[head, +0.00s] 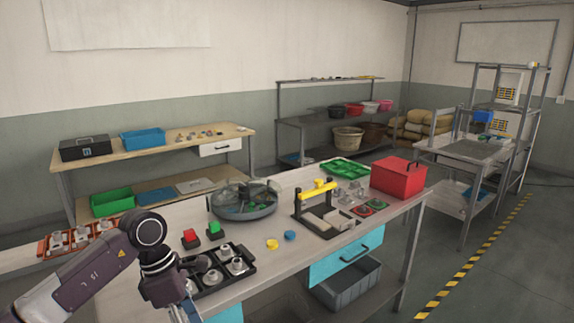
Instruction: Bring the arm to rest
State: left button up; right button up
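My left arm (106,262) comes in from the lower left and bends at a dark joint over the near left part of the workbench. Its wrist end, with the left gripper (186,311), points down at the bottom edge of the picture. The fingers are cut off or hidden, so I cannot see whether they are open or hold anything. Beside the wrist, a black tray (211,284) with several pale metal parts (236,266) lies on the workbench (290,262), partly hidden by the arm. My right gripper does not show.
The bench also carries a red button (191,237), a green button (214,229), a round clear-lidded tank (243,205), a yellow-topped fixture (316,196), a green tray (345,169) and a red box (398,178). An orange tray (78,238) lies left behind the arm. Open floor lies right.

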pick_arm(q)
jog(key=w+d+f+n+t+h, duration=0.1)
jog(key=d+f+n+h, duration=0.2)
jog(key=d+n+h, duration=0.45)
jog(key=w+d+f+n+t+h, duration=0.2)
jog(key=d+f+n+h, duration=0.15)
jog(key=d, duration=0.65)
jog(key=a+f+n+t+y, duration=0.3)
jog(key=a+f+n+t, duration=0.25)
jog(key=f+n, duration=0.6)
jog(key=a+f+n+t+y, duration=0.3)
jog(key=a+f+n+t, duration=0.3)
jog(key=f+n, duration=0.55)
jog(key=s+a+f+n+g+y, duration=0.3)
jog(key=s+a+f+n, duration=0.15)
jog(key=s+f, duration=0.65)
jog(key=s+a+f+n+g+y, duration=0.3)
jog(key=s+a+f+n+y, duration=0.15)
jog(key=s+f, duration=0.65)
jog(key=s+f+n+g, duration=0.2)
jog(key=s+f+g, duration=0.1)
jog(key=s, duration=1)
jog(key=s+f+n+g, duration=0.3)
jog(key=s+f, duration=0.3)
jog(key=s, duration=0.8)
jog(key=shift+a+g+b, duration=0.35)
jog(key=shift+a+b, duration=0.05)
jog(key=shift+b, duration=0.05)
